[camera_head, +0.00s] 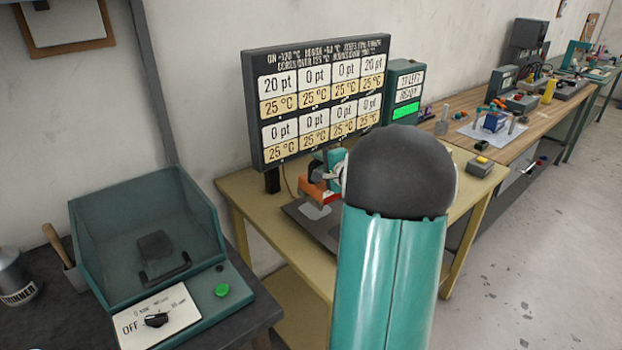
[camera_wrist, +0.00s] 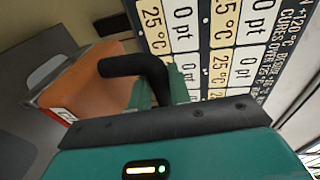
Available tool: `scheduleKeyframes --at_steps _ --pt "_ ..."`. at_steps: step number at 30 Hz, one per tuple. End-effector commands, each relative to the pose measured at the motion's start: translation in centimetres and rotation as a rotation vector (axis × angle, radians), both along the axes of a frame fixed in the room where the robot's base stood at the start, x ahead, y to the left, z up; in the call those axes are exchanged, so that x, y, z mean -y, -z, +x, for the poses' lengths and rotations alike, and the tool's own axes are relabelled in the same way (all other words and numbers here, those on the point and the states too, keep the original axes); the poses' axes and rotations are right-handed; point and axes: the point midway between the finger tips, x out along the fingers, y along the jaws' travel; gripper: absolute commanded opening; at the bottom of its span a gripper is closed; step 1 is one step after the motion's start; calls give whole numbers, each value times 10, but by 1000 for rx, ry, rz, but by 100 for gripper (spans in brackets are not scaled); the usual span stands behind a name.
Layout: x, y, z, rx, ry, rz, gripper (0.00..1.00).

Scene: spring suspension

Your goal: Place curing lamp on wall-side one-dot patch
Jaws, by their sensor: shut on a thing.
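My gripper (camera_head: 325,172) is shut on the black handle of the orange curing lamp (camera_head: 312,194). In the wrist view the lamp (camera_wrist: 82,84) has an orange body and a bent black handle between the teal fingers (camera_wrist: 160,92). The lamp is at a dark flat plate (camera_head: 322,232) on the yellow table. A pale patch (camera_head: 318,211) shows just below the lamp. Its dot marks are too small to read, and I cannot tell if the lamp touches it. My arm hides much of the plate and any other patches.
A display board (camera_head: 318,98) stands close behind the lamp, showing 20 pt in two cells and 25 °C throughout. A teal hooded box (camera_head: 150,240) is at left. A cluttered wooden bench (camera_head: 545,103) runs back right.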

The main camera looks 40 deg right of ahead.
Motion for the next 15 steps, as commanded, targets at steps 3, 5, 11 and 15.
scheduleKeyframes --at_steps 3,5,11,15 --pt "-3 14 14 3 -2 0 0" --pt "-3 18 18 4 -1 -1 0" --pt "-6 34 31 3 -2 0 0" --pt "-5 55 29 2 -1 1 0"
